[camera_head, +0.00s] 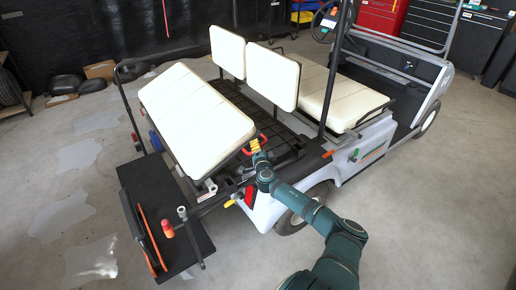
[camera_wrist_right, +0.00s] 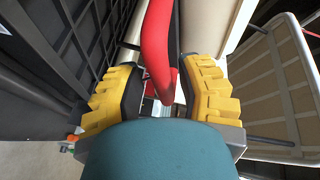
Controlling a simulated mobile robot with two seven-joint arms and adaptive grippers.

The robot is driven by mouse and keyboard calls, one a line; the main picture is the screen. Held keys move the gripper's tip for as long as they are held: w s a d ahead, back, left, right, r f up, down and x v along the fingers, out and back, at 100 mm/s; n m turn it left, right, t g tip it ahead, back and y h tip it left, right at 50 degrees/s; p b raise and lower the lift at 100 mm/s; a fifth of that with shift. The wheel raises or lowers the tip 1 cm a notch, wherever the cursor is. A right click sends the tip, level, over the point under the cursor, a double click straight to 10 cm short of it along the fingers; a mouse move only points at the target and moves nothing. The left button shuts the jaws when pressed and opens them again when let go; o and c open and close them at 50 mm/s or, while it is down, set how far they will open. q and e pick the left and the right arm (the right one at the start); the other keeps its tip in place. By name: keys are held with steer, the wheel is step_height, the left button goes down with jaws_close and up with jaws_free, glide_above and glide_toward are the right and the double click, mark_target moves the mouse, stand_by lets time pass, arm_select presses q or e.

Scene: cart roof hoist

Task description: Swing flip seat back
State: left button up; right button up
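The flip seat back (camera_head: 195,118) is a large cream panel at the rear of the cart, tilted, above a black slatted deck. A red handle (camera_head: 254,143) shows at its lower right corner. My right gripper (camera_head: 257,150) reaches in from the lower right to this handle. In the right wrist view the red handle (camera_wrist_right: 157,45) runs between the two yellow-backed fingers (camera_wrist_right: 161,85), whose black pads lie close on both sides of it. My left gripper is not in view.
Two cream front backrests (camera_head: 272,77) and a front seat (camera_head: 338,98) stand ahead of the deck. A dark roof post (camera_head: 337,65) rises beside my arm. A black rear footboard (camera_head: 165,228) juts out behind, with an orange-edged part and a red knob.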

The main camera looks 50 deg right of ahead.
steer(key=shift+r, duration=0.15)
steer(key=v, duration=1.2)
stand_by(0.5)
